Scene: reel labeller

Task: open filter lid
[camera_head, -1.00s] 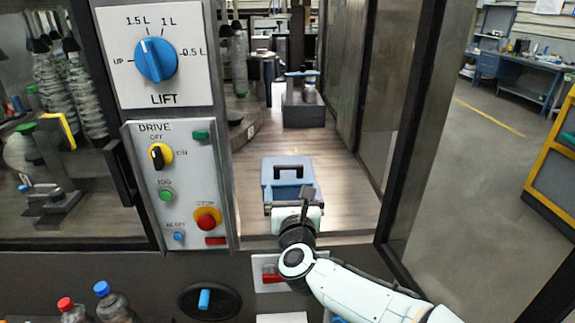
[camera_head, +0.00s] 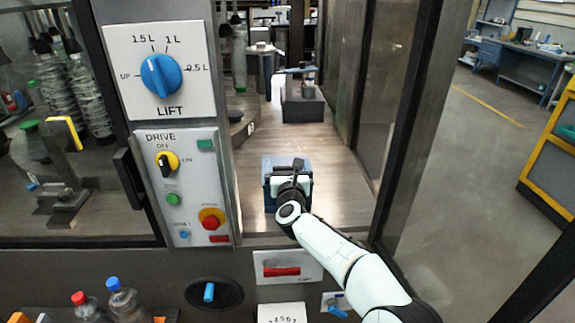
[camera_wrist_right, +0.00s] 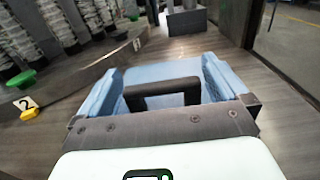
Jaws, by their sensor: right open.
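The dark front of my right gripper is just before the handle. The gripper is open, and I cannot tell whether it touches the handle. My left gripper is not in view.
A control panel with a lift knob (camera_head: 160,75) and drive buttons stands at left of the opening. A dark block (camera_head: 302,106) stands deeper on the deck. A dark door frame (camera_head: 405,130) bounds the right. Bottles (camera_head: 125,302) stand at the lower left. The deck beside the lid is clear.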

